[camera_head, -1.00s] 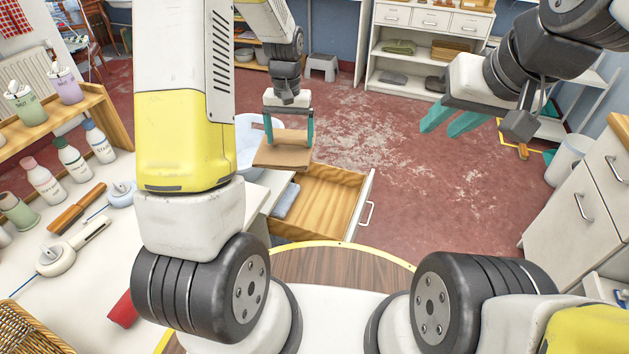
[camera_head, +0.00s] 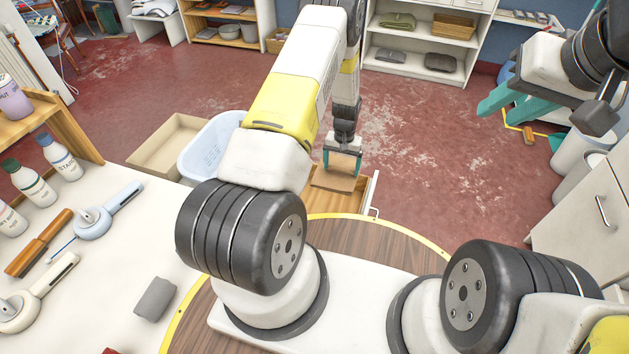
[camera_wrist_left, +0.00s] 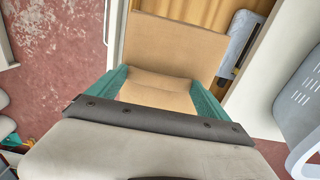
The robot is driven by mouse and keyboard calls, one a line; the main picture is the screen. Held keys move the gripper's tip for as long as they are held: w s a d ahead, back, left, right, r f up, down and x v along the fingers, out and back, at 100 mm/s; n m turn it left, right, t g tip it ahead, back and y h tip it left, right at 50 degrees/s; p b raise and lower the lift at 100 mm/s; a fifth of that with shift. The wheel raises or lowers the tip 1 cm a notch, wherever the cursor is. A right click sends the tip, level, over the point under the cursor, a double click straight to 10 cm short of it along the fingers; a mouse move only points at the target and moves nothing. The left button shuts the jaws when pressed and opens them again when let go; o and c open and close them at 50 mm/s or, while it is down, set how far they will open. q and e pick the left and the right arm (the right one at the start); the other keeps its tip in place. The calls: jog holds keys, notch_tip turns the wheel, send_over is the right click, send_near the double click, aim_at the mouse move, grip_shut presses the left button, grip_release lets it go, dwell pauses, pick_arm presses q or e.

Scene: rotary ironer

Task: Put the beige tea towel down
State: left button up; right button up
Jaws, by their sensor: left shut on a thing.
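The beige tea towel (camera_head: 333,182) is a flat folded piece under my left gripper (camera_head: 342,163). It also shows in the left wrist view (camera_wrist_left: 175,50), with the teal fingers of my left gripper (camera_wrist_left: 160,92) closed on its near end. The towel is over the open wooden drawer (camera_head: 366,196). I cannot tell whether it touches the drawer floor. The drawer's wooden inside (camera_wrist_left: 190,10) shows past the towel's far edge. My right gripper (camera_head: 511,101) is open and empty, out over the floor at the right. My left arm hides part of the drawer.
A white cabinet (camera_head: 585,215) stands right; the middle floor is clear.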

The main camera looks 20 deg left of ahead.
pick_arm(q)
jog(key=shift+s+d+f, duration=0.1)
jog(key=shift+s+f, duration=0.3)
jog(key=shift+f, duration=3.25)
jog(key=shift+s+f, duration=0.4)
jog(key=shift+f, duration=3.2)
jog(key=shift+s+d+f, duration=0.1)
jog(key=shift+s+f, duration=0.3)
jog(key=shift+f, duration=3.25)
jog(key=shift+f, duration=0.1)
jog(key=o, duration=1.1)
jog(key=shift+o, duration=0.2)
